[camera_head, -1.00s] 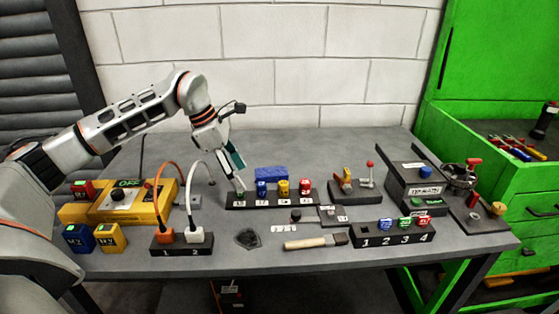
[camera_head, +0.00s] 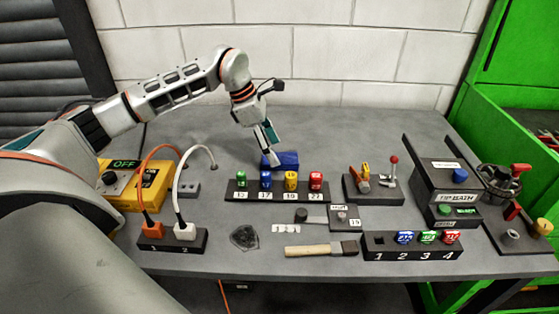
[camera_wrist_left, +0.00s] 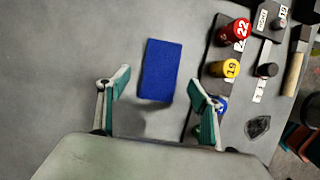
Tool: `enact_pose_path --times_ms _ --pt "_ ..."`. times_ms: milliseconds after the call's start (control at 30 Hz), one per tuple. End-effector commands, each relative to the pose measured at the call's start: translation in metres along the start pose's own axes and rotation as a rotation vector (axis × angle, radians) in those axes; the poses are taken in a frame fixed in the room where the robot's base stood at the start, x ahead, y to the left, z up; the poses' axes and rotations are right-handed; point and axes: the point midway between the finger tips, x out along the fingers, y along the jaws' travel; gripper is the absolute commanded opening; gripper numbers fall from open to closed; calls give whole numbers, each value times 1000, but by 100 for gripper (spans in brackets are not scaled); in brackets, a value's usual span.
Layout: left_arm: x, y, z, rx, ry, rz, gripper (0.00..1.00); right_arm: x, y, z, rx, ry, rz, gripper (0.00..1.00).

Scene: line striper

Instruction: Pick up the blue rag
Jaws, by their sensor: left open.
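The blue rag (camera_head: 287,160) lies flat on the grey workbench, behind the strip of coloured sockets. In the left wrist view the blue rag (camera_wrist_left: 160,70) is a plain blue rectangle lying just beyond the fingertips and between their lines. My left gripper (camera_head: 270,157) is at the rag's left end in the head view, pointing down, and hides a little of it. In the left wrist view my left gripper (camera_wrist_left: 158,90) has its two fingers spread wide with nothing between them. I cannot tell the exact height of the fingertips above the bench. My right gripper is not in view.
A black strip (camera_head: 277,191) with several coloured sockets stands close in front of the rag. A toggle-clamp block (camera_head: 372,188) stands to the right. A plug block (camera_head: 172,242) with cables is at the front left. Bench behind the rag is clear.

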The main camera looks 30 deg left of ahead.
Motion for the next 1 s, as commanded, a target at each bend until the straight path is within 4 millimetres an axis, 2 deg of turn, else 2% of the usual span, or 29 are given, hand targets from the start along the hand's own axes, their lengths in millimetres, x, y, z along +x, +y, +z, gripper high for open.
enact_pose_path --times_ms 100,200,433,567,600,1000 --pt "19 -1 2 1 1 -4 65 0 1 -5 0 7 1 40" --pt "29 0 1 0 0 -1 65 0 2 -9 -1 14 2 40" --pt "30 1 1 0 0 1 65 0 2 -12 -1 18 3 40" --pt "30 0 1 0 0 1 31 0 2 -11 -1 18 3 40" --pt "30 0 1 0 0 1 26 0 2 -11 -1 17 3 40" --pt "27 1 2 1 0 1 26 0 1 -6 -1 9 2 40"
